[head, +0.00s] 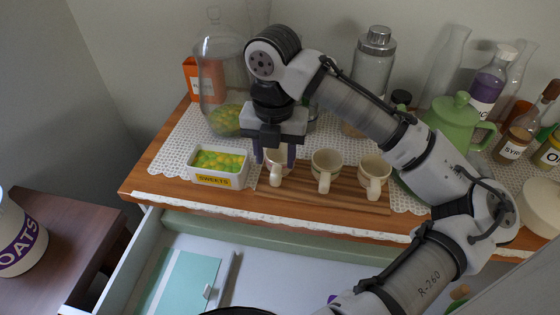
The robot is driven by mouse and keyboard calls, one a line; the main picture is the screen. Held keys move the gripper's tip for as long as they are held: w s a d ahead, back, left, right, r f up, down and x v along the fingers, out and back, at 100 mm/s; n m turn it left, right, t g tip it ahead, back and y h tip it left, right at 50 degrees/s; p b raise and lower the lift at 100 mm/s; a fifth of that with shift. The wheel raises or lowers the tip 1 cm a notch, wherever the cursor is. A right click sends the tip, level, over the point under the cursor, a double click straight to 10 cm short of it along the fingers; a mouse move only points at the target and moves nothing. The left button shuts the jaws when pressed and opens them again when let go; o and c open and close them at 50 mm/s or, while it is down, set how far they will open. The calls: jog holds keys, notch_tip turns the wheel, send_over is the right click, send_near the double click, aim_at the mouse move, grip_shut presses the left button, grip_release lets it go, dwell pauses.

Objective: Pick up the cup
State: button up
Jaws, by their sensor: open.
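Three cream cups stand in a row on a striped wooden board (345,203) on the dresser top. The left cup (275,178) is partly hidden by my gripper. The middle cup (325,169) and the right cup (374,173) stand upright with handles toward the front. My gripper (274,160) points down at the left cup, with its purple-tipped fingers open. One finger is left of the cup and the other is at its right side. I cannot tell whether they touch it.
A white sweets dish (218,179) stands close on the left. Behind are a glass jar (219,75), a shaker bottle (373,70) and a green teapot (462,122). Bottles crowd the right. An open drawer (270,262) lies below the front edge.

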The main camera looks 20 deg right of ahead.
aim_at(275, 176)
notch_tip(275, 176, down, 8)
jog(key=shift+f, duration=0.1)
grip_shut()
dwell(0.6)
